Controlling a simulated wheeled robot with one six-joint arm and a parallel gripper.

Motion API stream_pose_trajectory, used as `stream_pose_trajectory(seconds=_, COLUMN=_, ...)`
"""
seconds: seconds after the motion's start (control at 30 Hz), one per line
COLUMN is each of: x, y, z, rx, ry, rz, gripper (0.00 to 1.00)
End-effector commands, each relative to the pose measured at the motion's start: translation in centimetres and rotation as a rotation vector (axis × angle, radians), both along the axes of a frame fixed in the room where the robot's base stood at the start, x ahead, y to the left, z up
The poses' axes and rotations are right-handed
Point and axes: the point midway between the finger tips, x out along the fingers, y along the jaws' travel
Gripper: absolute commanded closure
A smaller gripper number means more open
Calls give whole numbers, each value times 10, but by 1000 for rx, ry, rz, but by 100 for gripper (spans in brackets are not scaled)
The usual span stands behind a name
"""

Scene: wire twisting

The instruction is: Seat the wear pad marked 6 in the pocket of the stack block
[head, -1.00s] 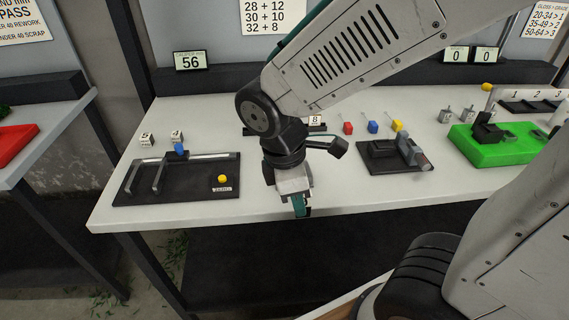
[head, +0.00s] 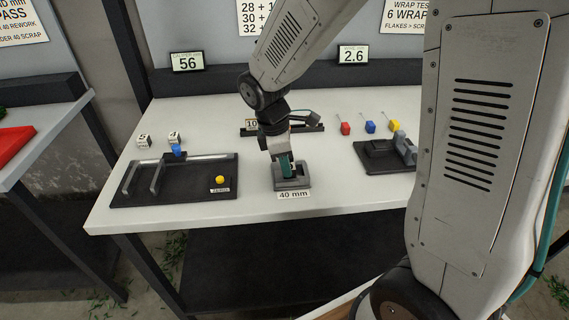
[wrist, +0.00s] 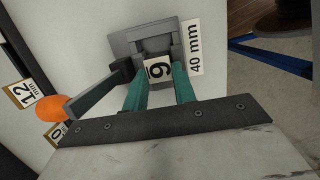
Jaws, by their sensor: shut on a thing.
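The grey stack block (head: 304,184), with a 40 mm label, stands near the front edge of the white table. It also shows in the wrist view (wrist: 123,44). The white-topped wear pad (wrist: 158,69) reads like a 9 in the wrist view, which could be an upside-down 6. My gripper (head: 286,172) points down over the block with its teal fingers shut on the pad. The fingertips (wrist: 161,78) and pad are at the pocket. I cannot tell if the pad rests on the pocket floor.
A black fixture (head: 150,191) with a yellow button (head: 220,180) lies left. A dark rack (head: 303,128) with number tags is behind the gripper. Red, blue and yellow pieces (head: 370,127) and another black fixture (head: 378,158) are right.

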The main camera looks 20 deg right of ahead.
Motion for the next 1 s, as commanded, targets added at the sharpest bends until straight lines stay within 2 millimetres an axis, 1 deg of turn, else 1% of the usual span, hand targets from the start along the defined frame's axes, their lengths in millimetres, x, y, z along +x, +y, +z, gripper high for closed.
stream_pose_trajectory(seconds=0.03, x=0, y=0, z=-5, rx=0, ry=2, rz=1, gripper=100)
stream_pose_trajectory(seconds=0.07, x=0, y=0, z=-6, rx=-1, ry=0, rz=1, gripper=100)
stream_pose_trajectory(seconds=0.37, x=0, y=0, z=-8, rx=0, ry=-1, rz=1, gripper=100)
stream_pose_trajectory(seconds=0.4, x=0, y=0, z=-8, rx=0, ry=-1, rz=1, gripper=65)
stream_pose_trajectory(seconds=0.43, x=0, y=0, z=-8, rx=0, ry=-1, rz=1, gripper=57)
stream_pose_trajectory(seconds=0.47, x=0, y=0, z=-8, rx=0, ry=-1, rz=1, gripper=51)
stream_pose_trajectory(seconds=0.77, x=0, y=0, z=-6, rx=0, ry=-1, rz=0, gripper=51)
stream_pose_trajectory(seconds=0.87, x=1, y=2, z=1, rx=0, ry=-2, rz=0, gripper=51)
stream_pose_trajectory(seconds=0.97, x=2, y=5, z=17, rx=0, ry=-5, rz=1, gripper=51)
stream_pose_trajectory(seconds=1.0, x=3, y=6, z=25, rx=0, ry=-5, rz=1, gripper=51)
